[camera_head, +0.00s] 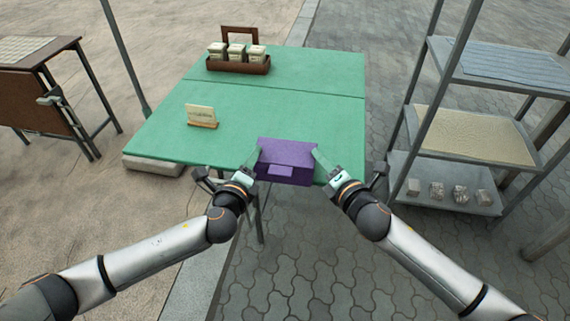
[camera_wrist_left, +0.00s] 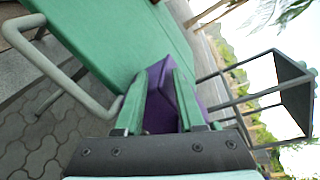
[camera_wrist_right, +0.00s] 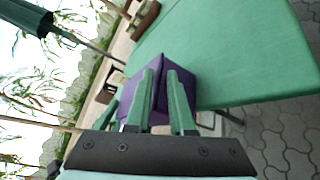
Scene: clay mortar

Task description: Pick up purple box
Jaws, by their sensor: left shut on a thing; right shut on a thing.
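The purple box (camera_head: 287,158) is at the near edge of the green table in the head view, with a small tab on its front face. My left gripper (camera_head: 259,160) is shut on its left side, and my right gripper (camera_head: 318,158) is shut on its right side. The box also shows between and behind the fingers in the left wrist view (camera_wrist_left: 157,76) and in the right wrist view (camera_wrist_right: 183,63). Whether its underside touches the table cannot be told.
The green table (camera_head: 290,101) has a small sign (camera_head: 201,116) at its left and a brown wooden caddy (camera_head: 240,64) with white containers at its back. A metal shelf rack (camera_head: 459,119) stands to the right. A brown table (camera_head: 33,50) is at the far left.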

